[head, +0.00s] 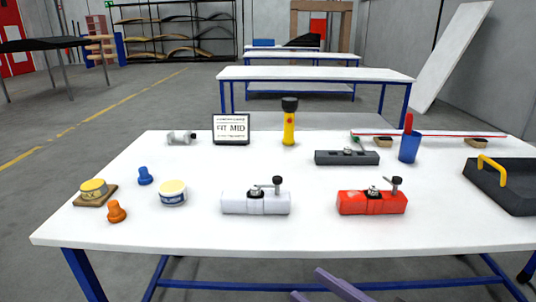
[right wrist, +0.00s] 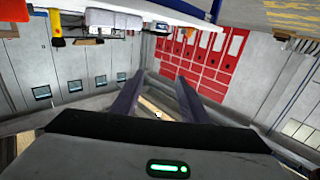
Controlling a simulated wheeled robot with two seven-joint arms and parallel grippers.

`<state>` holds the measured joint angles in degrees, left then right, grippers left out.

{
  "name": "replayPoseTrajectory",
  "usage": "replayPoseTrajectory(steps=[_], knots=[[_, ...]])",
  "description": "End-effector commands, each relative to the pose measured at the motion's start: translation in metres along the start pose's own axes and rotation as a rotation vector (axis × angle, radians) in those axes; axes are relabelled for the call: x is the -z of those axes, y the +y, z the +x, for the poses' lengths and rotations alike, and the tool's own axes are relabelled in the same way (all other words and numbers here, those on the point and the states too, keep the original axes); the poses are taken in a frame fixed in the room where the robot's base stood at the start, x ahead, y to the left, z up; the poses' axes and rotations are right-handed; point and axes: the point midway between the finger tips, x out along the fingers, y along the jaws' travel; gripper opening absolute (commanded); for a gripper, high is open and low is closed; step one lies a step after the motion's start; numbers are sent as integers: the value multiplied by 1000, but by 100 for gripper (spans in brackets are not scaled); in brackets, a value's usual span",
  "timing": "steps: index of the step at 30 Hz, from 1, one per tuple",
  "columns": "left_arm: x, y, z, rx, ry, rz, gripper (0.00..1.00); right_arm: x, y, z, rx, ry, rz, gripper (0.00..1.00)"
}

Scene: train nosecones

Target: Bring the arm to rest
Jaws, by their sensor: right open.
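My right gripper (head: 306,282) shows at the bottom edge of the head view, below and in front of the white table's front edge (head: 300,250). Its two purple-grey fingers are apart. In the right wrist view the fingers of my right gripper (right wrist: 157,84) also stand apart with nothing between them. It touches nothing that I can see. My left gripper is in neither view.
On the table stand a white block (head: 240,203), a red block (head: 365,204), a dark block (head: 340,158), a FIT MID sign (head: 231,128), a yellow flashlight (head: 289,128), a blue cup (head: 409,148) and a black tray (head: 512,196). The table's front middle strip is clear.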

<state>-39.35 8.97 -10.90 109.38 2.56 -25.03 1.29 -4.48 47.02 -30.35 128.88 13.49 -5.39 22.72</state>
Motion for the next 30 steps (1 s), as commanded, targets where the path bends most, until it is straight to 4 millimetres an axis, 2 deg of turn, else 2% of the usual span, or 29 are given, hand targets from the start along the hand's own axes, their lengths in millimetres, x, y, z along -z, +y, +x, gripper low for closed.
replayPoseTrajectory(steps=[1,5,11,15,19,21,24,30], knots=[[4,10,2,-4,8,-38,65,-4,1,0,-9,-6,6,41],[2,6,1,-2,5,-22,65,-56,16,-5,-127,-88,51,41],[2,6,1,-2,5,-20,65,-145,26,-31,-289,-259,118,41],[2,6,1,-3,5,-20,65,-222,16,-70,-400,-435,186,41],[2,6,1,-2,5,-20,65,-285,-7,-113,-474,-601,247,41],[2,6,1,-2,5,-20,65,-307,-18,-132,-497,-665,270,41],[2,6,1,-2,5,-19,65,-326,-30,-149,-514,-726,292,41],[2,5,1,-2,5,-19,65,-335,-36,-158,-521,-757,300,41]])
